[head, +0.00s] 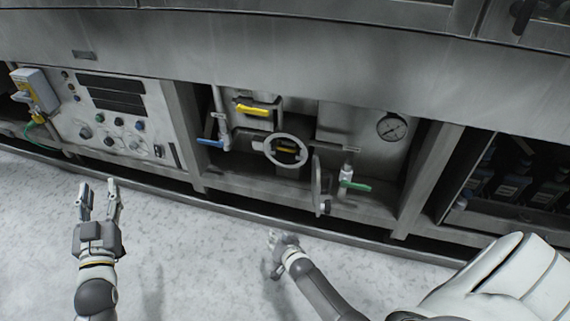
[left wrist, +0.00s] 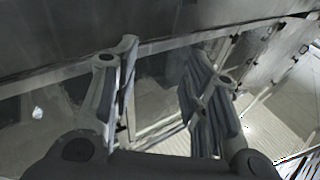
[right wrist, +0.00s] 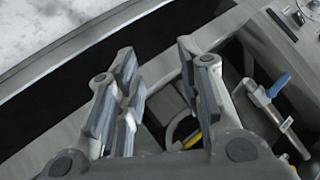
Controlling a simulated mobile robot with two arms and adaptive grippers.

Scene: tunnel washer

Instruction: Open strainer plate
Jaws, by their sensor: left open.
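A thin upright metal plate (head: 317,184) stands nearly edge-on in the middle bay, right of a round handwheel (head: 287,150), with a dark knob at its foot. It may be the strainer plate; I cannot tell for sure. My right gripper (head: 274,238) is low in front of the bay, below the handwheel and apart from the plate. In the right wrist view (right wrist: 157,60) its fingers are spread with nothing between them. My left gripper (head: 101,186) is open and empty, below the control panel; its spread fingers show in the left wrist view (left wrist: 158,55).
The bay also holds a blue-handled valve (head: 210,143), a yellow handle (head: 253,110), a green-handled valve (head: 355,186) and a gauge (head: 392,127). A control panel (head: 118,115) is at left. A steel ledge (head: 245,208) runs along the machine's foot. The floor (head: 190,250) in front is clear.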

